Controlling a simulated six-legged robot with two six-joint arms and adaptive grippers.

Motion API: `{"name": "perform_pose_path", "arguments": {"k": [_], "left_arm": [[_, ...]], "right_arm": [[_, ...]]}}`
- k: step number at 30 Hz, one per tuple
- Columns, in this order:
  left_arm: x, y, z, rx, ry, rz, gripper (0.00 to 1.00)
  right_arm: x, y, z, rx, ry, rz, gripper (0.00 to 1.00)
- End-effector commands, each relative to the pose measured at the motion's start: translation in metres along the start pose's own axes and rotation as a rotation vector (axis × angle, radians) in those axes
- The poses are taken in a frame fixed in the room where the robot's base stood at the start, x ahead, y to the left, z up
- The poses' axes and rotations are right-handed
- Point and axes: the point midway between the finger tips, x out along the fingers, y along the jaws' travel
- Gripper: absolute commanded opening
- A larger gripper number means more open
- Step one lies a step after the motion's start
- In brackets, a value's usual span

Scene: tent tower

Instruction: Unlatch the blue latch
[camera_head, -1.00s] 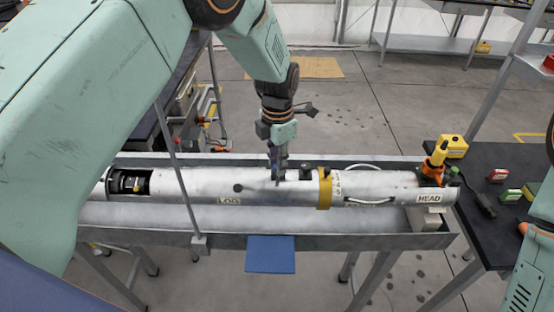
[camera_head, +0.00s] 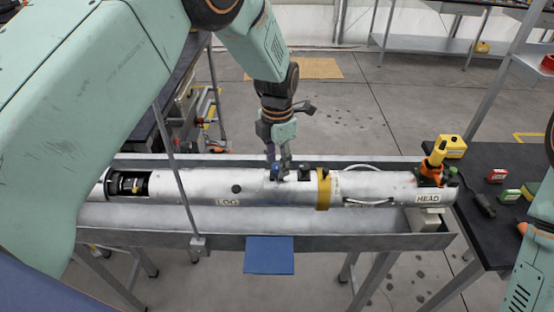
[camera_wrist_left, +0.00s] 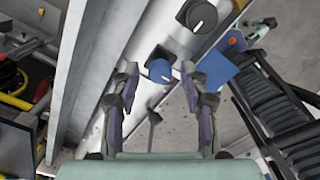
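The blue latch (camera_wrist_left: 161,70) is a round blue knob on a dark base, set on top of the silver tube, with a light line across its face. In the head view it is a small blue spot (camera_head: 275,167), partly hidden by my fingers. My left gripper (camera_wrist_left: 159,68) is open, pointing down, with one fingertip on each side of the latch. A small gap seems to show on both sides; I cannot tell whether either finger touches it. The gripper also shows in the head view (camera_head: 278,174). My right gripper is not in view.
The silver tube (camera_head: 200,186) lies in a grey metal trough (camera_head: 350,238). A black knob (camera_wrist_left: 196,15) sits beside the latch. A yellow band (camera_head: 324,189) circles the tube. A blue plate (camera_head: 269,255) hangs in front. A dark table (camera_head: 485,158) stands at the right.

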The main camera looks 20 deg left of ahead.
Motion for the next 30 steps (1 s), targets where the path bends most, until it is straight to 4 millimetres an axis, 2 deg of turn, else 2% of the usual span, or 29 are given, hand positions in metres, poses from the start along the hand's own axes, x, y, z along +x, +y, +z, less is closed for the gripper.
{"name": "perform_pose_path", "arguments": {"k": [8, 11, 14, 24, 30], "left_arm": [[0.001, -0.001, -0.001, 0.000, 0.003, -0.002, 0.48], [-0.005, 0.000, -0.001, 0.000, 0.002, -0.001, 0.48], [-0.019, 0.000, -0.001, 0.000, 0.002, -0.001, 0.48], [-0.088, 0.000, 0.000, 0.001, 0.000, 0.001, 0.48], [-0.112, 0.000, 0.000, 0.000, 0.002, -0.001, 0.48]], "right_arm": [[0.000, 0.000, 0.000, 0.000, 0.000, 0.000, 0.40], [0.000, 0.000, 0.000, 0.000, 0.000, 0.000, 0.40], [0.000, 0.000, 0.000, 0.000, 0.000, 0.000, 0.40], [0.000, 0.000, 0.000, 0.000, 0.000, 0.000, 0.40], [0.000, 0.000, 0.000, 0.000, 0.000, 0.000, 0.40]]}}
